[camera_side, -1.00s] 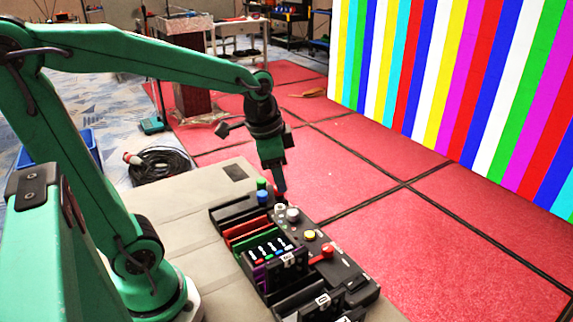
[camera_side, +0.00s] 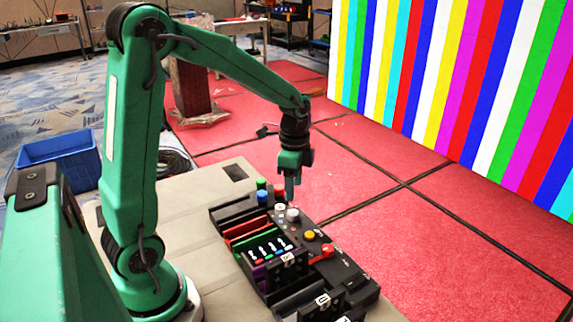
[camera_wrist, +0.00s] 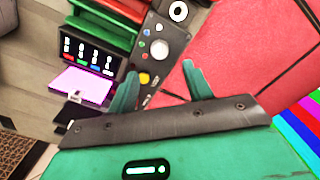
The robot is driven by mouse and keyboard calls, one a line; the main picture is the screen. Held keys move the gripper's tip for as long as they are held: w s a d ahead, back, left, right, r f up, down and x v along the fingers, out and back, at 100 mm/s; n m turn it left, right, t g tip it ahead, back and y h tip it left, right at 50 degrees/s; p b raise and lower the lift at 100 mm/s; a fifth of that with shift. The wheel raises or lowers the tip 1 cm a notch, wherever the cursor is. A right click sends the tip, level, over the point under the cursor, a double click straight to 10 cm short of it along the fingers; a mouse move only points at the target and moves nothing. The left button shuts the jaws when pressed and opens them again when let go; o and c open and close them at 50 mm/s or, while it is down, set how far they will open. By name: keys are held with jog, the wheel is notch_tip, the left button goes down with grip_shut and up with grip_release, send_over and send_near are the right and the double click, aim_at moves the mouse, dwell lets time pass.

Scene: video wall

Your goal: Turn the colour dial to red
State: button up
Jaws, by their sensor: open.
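A black control panel (camera_side: 340,275) lies on the grey platform. A round grey-white knob (camera_side: 292,214) on it looks like the colour dial; it also shows in the wrist view as a pale round knob (camera_wrist: 160,48). Which way it points is too small to tell. My gripper (camera_side: 290,198) hangs nearly upright above the panel's far end, close to the knob in the picture. In the wrist view my gripper (camera_wrist: 160,69) is open, with its fingers apart and nothing between them. The knob appears just beyond the fingertips, not touched.
A yellow button (camera_side: 310,235) and a red lever (camera_side: 327,251) sit on the panel nearer the camera. Blue (camera_side: 262,196) and red (camera_side: 279,190) caps stand at its far end. The video wall (camera_side: 460,80) shows many coloured stripes. Red floor (camera_side: 440,240) right of the panel is clear.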

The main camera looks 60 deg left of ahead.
aim_at(293, 212)
jog(key=shift+f, duration=0.15)
jog(key=shift+f, duration=3.75)
jog(key=c, duration=1)
jog(key=shift+o, duration=0.2)
